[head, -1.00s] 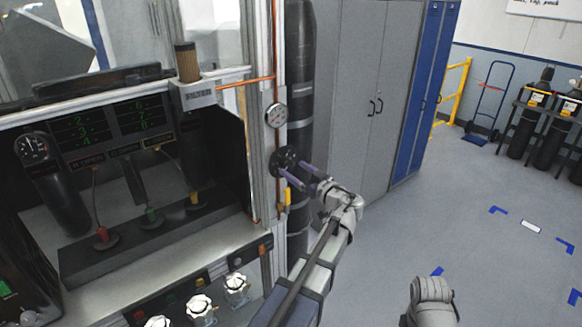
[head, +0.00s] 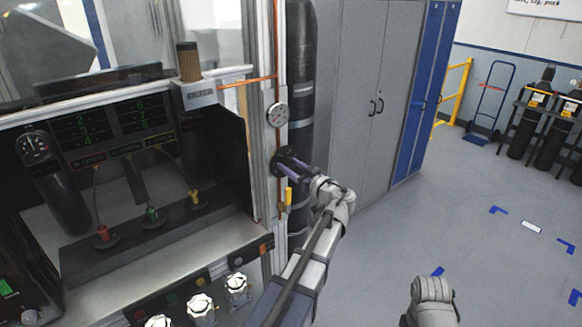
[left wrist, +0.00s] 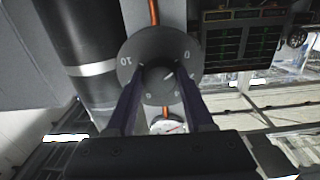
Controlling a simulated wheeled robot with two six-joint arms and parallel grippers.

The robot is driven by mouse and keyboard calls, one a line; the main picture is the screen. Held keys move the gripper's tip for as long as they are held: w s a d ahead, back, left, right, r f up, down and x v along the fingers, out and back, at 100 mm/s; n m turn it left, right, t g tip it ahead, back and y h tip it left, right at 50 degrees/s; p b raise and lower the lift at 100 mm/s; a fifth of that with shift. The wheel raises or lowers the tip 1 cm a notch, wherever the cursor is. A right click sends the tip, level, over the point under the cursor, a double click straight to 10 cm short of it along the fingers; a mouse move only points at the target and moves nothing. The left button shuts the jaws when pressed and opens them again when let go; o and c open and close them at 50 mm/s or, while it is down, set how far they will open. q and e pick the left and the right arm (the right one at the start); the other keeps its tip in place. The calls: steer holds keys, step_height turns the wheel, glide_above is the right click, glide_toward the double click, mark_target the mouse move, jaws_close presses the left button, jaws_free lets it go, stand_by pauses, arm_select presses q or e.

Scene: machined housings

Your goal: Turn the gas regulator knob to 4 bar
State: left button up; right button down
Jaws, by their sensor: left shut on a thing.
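The gas regulator knob (head: 281,160) is dark and round, on the metal post right of the bench, under a round white pressure gauge (head: 277,115). My left gripper (head: 286,162) reaches it from the front right and is shut on it. In the left wrist view, the dark dial face of the knob (left wrist: 137,58) shows a 10 at left and a 0 at upper right, with a pale pointer line on its hub. The two purple fingers of the left gripper (left wrist: 160,88) grip the hub. The gauge (left wrist: 168,126) is partly hidden there. My right gripper is not in view.
A black gas cylinder (head: 301,60) stands behind the post. A yellow lever (head: 288,196) is just below the knob. A copper pipe (head: 245,82) runs to the post from the filter. White valve handles (head: 237,286) line the bench front.

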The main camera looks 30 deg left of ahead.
arm_select(q)
jaws_close()
steer(key=shift+m, duration=0.3)
steer(key=m, duration=0.4)
steer(key=shift+m, duration=0.4)
steer(key=m, duration=0.4)
steer(key=shift+m, duration=0.3)
steer(key=m, duration=0.9)
steer(key=shift+m, duration=0.5)
